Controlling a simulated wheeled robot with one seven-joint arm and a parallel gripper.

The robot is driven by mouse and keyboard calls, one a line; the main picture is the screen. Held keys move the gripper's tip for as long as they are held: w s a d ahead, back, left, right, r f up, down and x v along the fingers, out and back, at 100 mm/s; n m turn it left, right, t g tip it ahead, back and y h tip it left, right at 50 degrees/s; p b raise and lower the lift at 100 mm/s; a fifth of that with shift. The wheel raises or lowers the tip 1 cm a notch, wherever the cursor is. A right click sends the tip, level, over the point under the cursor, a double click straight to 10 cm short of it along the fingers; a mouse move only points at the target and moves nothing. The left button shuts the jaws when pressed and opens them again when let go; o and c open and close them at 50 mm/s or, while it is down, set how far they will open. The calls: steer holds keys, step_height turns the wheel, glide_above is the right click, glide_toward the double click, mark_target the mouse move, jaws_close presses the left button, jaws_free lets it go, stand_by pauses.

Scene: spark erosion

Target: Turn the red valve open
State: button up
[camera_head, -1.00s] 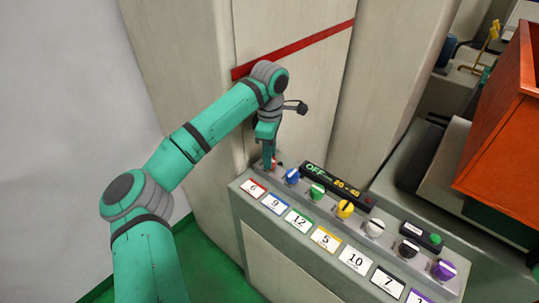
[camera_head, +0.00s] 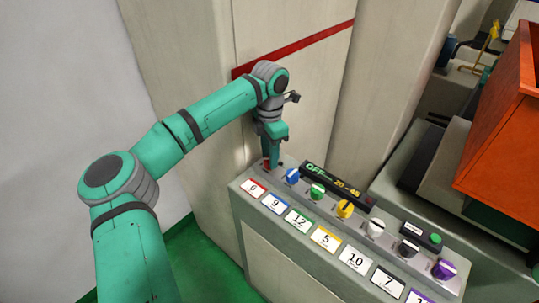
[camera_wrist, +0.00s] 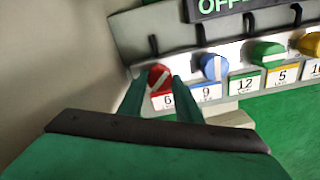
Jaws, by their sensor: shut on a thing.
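The red valve (camera_wrist: 158,77) is a round knob with a pale bar, at the left end of a row of coloured knobs on a grey panel. In the wrist view it sits between the two green fingers of my gripper (camera_wrist: 158,88), and its pale bar is slanted. In the head view my gripper (camera_head: 270,163) points down onto the red valve (camera_head: 266,164) and hides most of it. The gripper is shut on the red valve. A card marked 6 (camera_head: 253,189) lies in front of it.
The blue knob (camera_head: 292,176) is close on the right, then green (camera_head: 317,191), yellow (camera_head: 345,208) and several more. A black display (camera_head: 334,184) reading OFF stands behind the knobs. A pale wall rises behind the panel. An orange box (camera_head: 505,130) is at the right.

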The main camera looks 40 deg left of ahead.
steer(key=n, duration=0.4)
steer(key=shift+n, duration=2.8)
steer(key=o, duration=1.1)
step_height(320, 180, up, 11)
steer(key=shift+f, duration=0.1)
